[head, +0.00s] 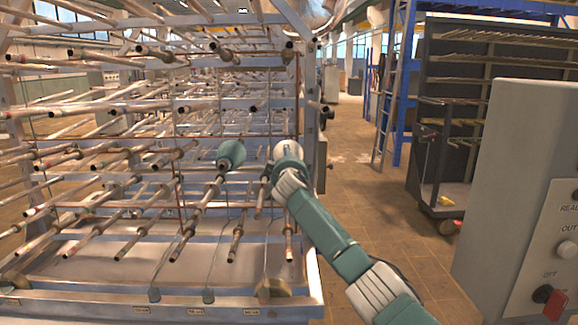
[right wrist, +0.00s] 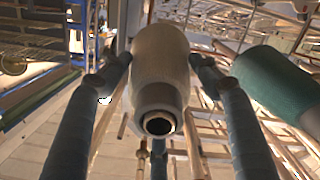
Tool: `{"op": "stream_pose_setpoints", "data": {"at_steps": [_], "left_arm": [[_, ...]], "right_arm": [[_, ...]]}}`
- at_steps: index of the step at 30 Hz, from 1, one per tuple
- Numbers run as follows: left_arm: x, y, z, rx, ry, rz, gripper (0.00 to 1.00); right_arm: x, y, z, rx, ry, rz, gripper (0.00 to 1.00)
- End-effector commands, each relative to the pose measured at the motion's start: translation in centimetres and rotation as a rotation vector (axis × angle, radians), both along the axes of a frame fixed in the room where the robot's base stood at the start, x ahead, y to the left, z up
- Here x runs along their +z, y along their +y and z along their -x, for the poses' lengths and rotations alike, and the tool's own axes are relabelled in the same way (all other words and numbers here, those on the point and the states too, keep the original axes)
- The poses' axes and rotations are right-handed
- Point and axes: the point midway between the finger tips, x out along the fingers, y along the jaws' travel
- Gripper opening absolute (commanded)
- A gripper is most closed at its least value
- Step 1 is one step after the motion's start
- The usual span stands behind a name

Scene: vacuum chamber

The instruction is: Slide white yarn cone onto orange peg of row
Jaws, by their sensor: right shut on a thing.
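The white yarn cone (head: 287,149) is in my right gripper (head: 284,170), at the right side of the peg rack in the head view. In the right wrist view the white cone (right wrist: 160,60) sits between the two dark fingers of the gripper (right wrist: 158,78), its grey hollow end facing the camera. A green yarn cone (head: 231,154) is on a rack peg just left of it, and it also shows in the right wrist view (right wrist: 272,82). Several brownish pegs stick out in rows; I cannot single out the orange one. My left gripper is not in view.
The metal peg rack (head: 308,140) fills the left half of the head view. A grey control box (head: 520,190) with knobs stands at the right. A dark rack cart (head: 470,120) and blue shelving stand behind. The tiled aisle floor (head: 375,215) is clear.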

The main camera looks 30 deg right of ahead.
Motion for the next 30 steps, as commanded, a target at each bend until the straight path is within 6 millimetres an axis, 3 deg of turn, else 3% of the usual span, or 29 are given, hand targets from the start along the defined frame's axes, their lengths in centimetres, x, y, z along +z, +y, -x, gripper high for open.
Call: {"op": "stream_pose_setpoints", "data": {"at_steps": [23, 24, 26, 30], "left_arm": [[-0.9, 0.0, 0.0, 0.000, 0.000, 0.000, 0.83], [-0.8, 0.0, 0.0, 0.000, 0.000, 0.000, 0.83], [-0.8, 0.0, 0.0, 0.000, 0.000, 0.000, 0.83], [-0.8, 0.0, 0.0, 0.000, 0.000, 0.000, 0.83]], "right_arm": [[0.1, -0.6, -1.1, 0.001, -0.004, 0.001, 0.04], [0.2, -0.6, -1.1, 0.002, -0.004, 0.003, 0.69], [0.2, -0.6, -1.1, 0.002, -0.004, 0.003, 0.81], [0.1, -0.6, -1.1, 0.001, -0.003, 0.001, 0.84]]}}
